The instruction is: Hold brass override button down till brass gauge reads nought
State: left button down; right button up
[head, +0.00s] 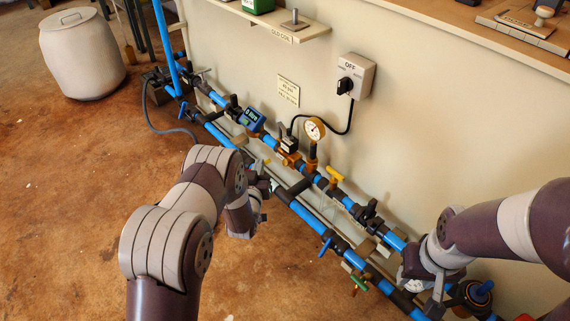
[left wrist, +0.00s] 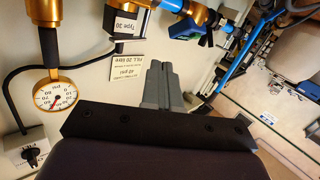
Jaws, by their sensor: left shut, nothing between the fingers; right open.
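The brass gauge (head: 314,129) stands on the upper pipe line; its white dial also shows in the left wrist view (left wrist: 55,94), but I cannot read the needle surely. Left of it is a brass valve (head: 289,158) with a black coil block (head: 289,145), marked "Type 20" in the left wrist view (left wrist: 126,25). I cannot make out the brass override button. My left gripper (head: 267,183) is near the pipes, below the valve in the head view; its grey fingers (left wrist: 160,85) are shut and empty. My right gripper (head: 422,288) is open, low at the right pipe end.
Blue pipes (head: 335,240) with several small valve handles run along the wall. A blue digital meter (head: 251,118), a wall switch box (head: 355,75) marked OFF and a sign (head: 288,91) are near the gauge. A cable joins switch and coil. The floor at left is mostly clear.

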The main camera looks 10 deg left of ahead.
aim_at(287, 162)
pick_arm(q)
jog(key=w+d+f+b, duration=0.4)
jog(key=w+b, duration=0.1)
jog(key=shift+w+b, duration=0.15)
jog(key=shift+b, duration=0.15)
jog(key=shift+d, duration=0.1)
jog(key=shift+w+d+f, duration=0.1)
dwell(1.8)
jog(key=shift+w+d+f+b, duration=0.1)
jog(key=shift+w+d+b, duration=0.1)
jog(key=shift+b, duration=0.1)
jog(key=shift+w+d+f+b, duration=0.2)
jog(key=shift+w+f+b, duration=0.1)
jog(key=shift+b, duration=0.1)
dwell(4.5)
